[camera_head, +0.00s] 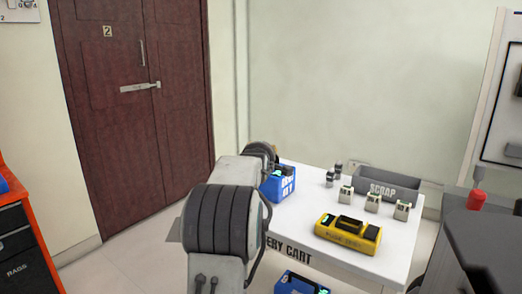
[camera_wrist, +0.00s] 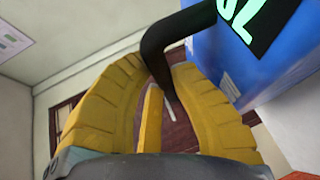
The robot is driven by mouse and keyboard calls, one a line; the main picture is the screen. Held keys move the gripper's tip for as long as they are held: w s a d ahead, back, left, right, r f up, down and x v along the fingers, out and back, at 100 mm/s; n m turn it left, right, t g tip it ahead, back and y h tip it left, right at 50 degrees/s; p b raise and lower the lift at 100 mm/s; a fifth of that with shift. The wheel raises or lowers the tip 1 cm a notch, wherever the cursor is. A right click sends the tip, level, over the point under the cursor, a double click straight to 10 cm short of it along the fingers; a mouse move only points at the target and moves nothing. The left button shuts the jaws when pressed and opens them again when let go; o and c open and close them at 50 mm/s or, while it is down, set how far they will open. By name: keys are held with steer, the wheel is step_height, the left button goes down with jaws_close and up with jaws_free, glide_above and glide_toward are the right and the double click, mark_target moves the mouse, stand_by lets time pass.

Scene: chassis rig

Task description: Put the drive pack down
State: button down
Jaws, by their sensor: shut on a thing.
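The blue drive pack (camera_head: 279,184) shows at the far left corner of the white cart in the head view, partly hidden by my arm. It has white lettering on its face. In the wrist view the blue pack (camera_wrist: 265,60) fills the upper right, with a black label and green marks. My gripper (camera_wrist: 157,75) has its yellow ribbed fingers closed around the pack's black handle (camera_wrist: 182,32). In the head view my arm hides the fingers. I cannot tell whether the pack's underside touches the cart top.
The white cart (camera_head: 302,226) carries a yellow device (camera_head: 348,232), several small grey blocks (camera_head: 372,203) and a grey scrap bin (camera_head: 394,188). Another blue pack (camera_head: 300,284) sits lower, below the cart top. Bare top lies between the blue pack and the yellow device. A brown door (camera_head: 140,110) stands behind.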

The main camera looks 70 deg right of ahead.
steer(key=shift+r, duration=0.3)
steer(key=c, duration=1.2)
jaws_free()
steer(key=shift+f, duration=0.35)
steer(key=shift+r, duration=0.2)
steer(key=shift+p+v, duration=1.45)
steer(key=shift+v, duration=4.6)
steer(key=shift+f, duration=0.1)
